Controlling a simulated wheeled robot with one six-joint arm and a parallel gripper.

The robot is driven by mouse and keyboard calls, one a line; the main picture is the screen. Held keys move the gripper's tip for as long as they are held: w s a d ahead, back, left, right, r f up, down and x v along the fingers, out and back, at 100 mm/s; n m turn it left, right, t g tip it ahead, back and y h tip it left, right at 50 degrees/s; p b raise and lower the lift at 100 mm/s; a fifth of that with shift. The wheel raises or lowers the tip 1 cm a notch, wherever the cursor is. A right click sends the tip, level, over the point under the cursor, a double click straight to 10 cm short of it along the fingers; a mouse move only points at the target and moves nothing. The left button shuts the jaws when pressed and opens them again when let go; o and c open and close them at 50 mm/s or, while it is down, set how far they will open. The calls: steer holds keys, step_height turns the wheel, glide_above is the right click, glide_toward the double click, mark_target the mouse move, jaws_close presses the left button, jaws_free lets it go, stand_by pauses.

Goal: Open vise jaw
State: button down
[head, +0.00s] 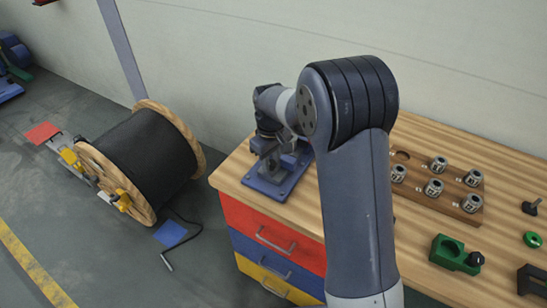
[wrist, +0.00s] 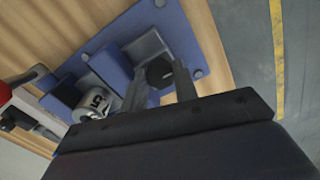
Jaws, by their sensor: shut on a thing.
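The blue vise (head: 288,187) stands on the wooden workbench near its left end, largely hidden behind my arm. In the wrist view its blue base plate (wrist: 178,22) and jaw blocks (wrist: 112,66) show. A silver cylindrical part (wrist: 91,107) with a dark number lies between the jaw blocks; I cannot tell if it is clamped. A dark knob-like vise handle (wrist: 159,74) sits at the vise's end. My gripper (wrist: 158,80) has one finger on each side of this handle and is shut on it. In the head view my gripper (head: 266,146) is small and partly hidden at the vise.
On the bench to the right are a wooden rack (head: 457,209) with several silver collars, a green block (head: 455,254) and a green ring (head: 532,240). Coloured drawers (head: 265,238) are below. A large cable reel (head: 140,160) stands on the floor to the left.

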mark_target(271, 163)
steer(key=c, duration=1.4)
jaws_free()
step_height(271, 163, up, 11)
steer(key=shift+f+b, duration=0.1)
steer(key=shift+b, duration=0.35)
step_height(271, 163, down, 11)
steer(key=shift+r+p, duration=0.1)
steer(key=shift+p, duration=0.4)
steer(key=shift+w+d, duration=0.1)
steer(key=shift+w, duration=0.15)
steer(key=shift+r, duration=0.1)
